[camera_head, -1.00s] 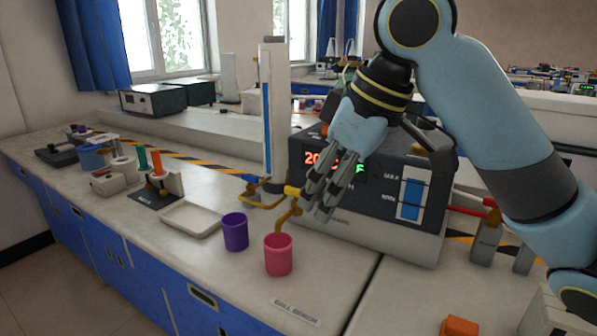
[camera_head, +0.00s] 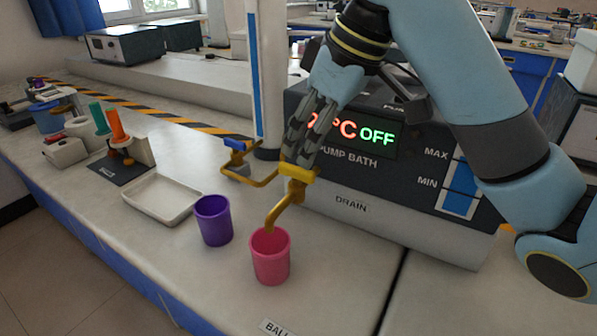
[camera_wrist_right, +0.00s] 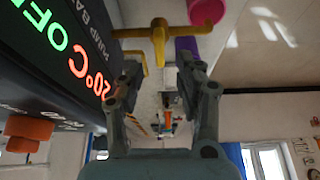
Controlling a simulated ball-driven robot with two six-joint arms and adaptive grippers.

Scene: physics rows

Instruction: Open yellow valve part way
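The yellow valve (camera_head: 298,172) has a bar handle on top and a bent spout below, on the drain side of the pump bath (camera_head: 350,180). The spout ends over the pink cup (camera_head: 270,258). My right gripper (camera_head: 294,150) is just above and behind the handle, fingers pointing down at it. In the right wrist view my right gripper (camera_wrist_right: 158,72) is open and empty, with the yellow valve (camera_wrist_right: 160,38) ahead of the gap between the fingertips. I cannot tell whether a finger touches the handle. My left gripper is out of view.
A purple cup (camera_head: 213,222) stands left of the pink cup. A blue-handled valve (camera_head: 238,146) sits behind, beside the tall white column (camera_head: 267,60). A white tray (camera_head: 160,200) and a rack with orange and green handles (camera_head: 117,127) lie further left.

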